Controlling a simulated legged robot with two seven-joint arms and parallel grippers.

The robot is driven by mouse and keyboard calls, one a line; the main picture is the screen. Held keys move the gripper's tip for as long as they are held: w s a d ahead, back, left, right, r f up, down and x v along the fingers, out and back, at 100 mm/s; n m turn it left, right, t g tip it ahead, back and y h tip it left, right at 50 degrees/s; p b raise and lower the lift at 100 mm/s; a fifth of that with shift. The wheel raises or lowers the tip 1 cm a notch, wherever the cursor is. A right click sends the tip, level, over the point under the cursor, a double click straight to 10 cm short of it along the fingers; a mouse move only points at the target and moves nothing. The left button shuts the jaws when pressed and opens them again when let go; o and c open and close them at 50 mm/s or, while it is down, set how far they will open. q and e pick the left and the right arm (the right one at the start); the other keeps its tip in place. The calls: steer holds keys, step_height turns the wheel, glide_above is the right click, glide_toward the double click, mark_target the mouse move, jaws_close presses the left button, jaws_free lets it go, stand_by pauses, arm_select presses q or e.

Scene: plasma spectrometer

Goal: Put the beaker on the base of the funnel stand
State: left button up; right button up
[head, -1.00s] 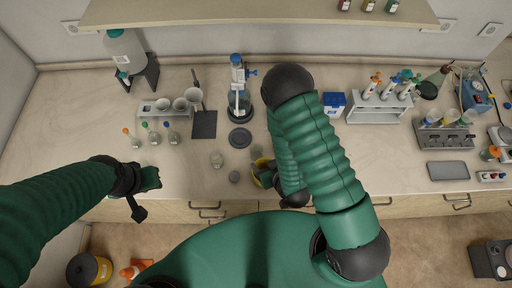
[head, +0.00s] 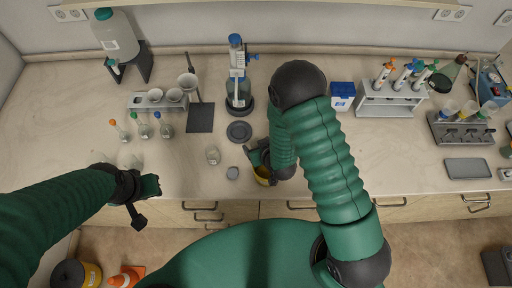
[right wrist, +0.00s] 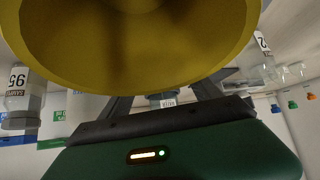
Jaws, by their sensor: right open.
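A small clear glass vessel, which looks like the beaker (head: 213,155), stands upright on the bench left of my right gripper. The funnel stand (head: 195,86) is farther back, with a white funnel above its flat dark base (head: 200,118); the base looks bare. My right gripper (head: 252,153) is open near the bench's front edge, right of the glass and apart from it. Its dark fingers (right wrist: 165,100) stand apart in the right wrist view, nothing seen held. A yellow rounded thing (right wrist: 140,45) fills that view's top. My left gripper (head: 152,186) is at the front edge; its jaws are unclear.
A grey disc (head: 239,131) and a small grey round piece (head: 232,173) lie near the glass. Several capped flasks (head: 143,131) stand left of the stand base. A tall bottle apparatus (head: 237,85) stands behind the disc. Bench between glass and stand base is clear.

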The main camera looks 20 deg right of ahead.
steer(key=shift+w+f, duration=0.45)
steer(key=shift+w, duration=0.1)
steer(key=shift+w+d+f, duration=0.2)
steer(key=shift+w+f, duration=0.05)
steer(key=shift+f, duration=0.1)
steer(key=shift+s+d, duration=0.1)
steer(key=shift+d, duration=0.05)
steer(key=c, duration=0.4)
steer(key=shift+a, duration=0.3)
steer(key=c, duration=1)
steer(key=shift+d+r, duration=0.1)
jaws_close()
